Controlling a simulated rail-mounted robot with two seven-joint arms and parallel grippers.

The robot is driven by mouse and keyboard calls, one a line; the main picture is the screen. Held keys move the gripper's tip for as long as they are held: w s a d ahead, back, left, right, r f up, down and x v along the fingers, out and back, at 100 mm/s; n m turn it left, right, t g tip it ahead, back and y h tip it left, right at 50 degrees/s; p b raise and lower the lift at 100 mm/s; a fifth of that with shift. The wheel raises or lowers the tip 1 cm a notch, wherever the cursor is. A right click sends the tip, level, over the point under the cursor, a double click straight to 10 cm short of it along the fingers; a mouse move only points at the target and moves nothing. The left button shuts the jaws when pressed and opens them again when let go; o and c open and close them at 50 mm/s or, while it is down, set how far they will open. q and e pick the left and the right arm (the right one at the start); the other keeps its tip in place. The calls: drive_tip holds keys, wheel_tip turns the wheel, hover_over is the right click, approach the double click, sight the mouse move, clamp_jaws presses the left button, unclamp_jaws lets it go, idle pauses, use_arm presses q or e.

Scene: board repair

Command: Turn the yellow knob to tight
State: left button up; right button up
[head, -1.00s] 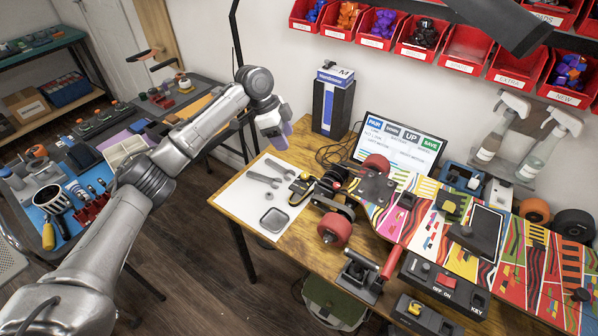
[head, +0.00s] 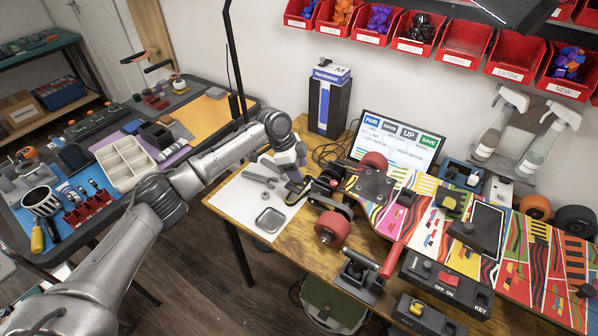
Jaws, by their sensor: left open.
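A small yellow knob (head: 417,308) sits on a black box (head: 428,319) at the table's front edge, low in the head view. Its markings are too small to read. A second yellow-topped part (head: 449,204) sits on the colourful skateboard deck (head: 431,222); I cannot tell whether it turns. My left gripper (head: 286,173) is open over the back of the white mat (head: 236,197), beside the wrenches (head: 258,180). It is well to the left of and behind the yellow knob on the box. My right gripper is not in view.
A red-handled clamp (head: 360,275), a red wheel (head: 332,228) and a black switch box (head: 444,284) stand between my left gripper and the yellow knob's box. A monitor (head: 398,139) and spray bottles (head: 501,122) stand behind. Red bins (head: 464,44) hang above.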

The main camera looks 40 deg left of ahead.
use_arm(q)
drive_tip(key=shift+d+f, duration=0.1)
drive_tip(key=shift+f, duration=0.3)
drive_tip(key=shift+c, duration=0.4)
drive_tip(key=c, duration=0.8)
drive_tip(key=n+p, duration=0.1)
drive_tip(key=p, duration=0.2)
drive_tip(key=n+p, duration=0.1)
drive_tip(key=p, duration=0.2)
drive_tip(key=n+t+p, duration=0.1)
drive_tip(key=p, duration=0.2)
drive_tip(key=shift+d+r+n+y, duration=0.15)
drive_tip(key=shift+r+n+y, duration=0.15)
drive_tip(key=shift+n+y, duration=0.1)
drive_tip(key=shift+c, duration=0.2)
drive_tip(key=shift+f+n+p, duration=0.15)
drive_tip(key=shift+n+p, duration=0.15)
drive_tip(key=shift+p, duration=0.15)
drive_tip(key=shift+f, duration=0.1)
drive_tip(key=o, duration=0.9)
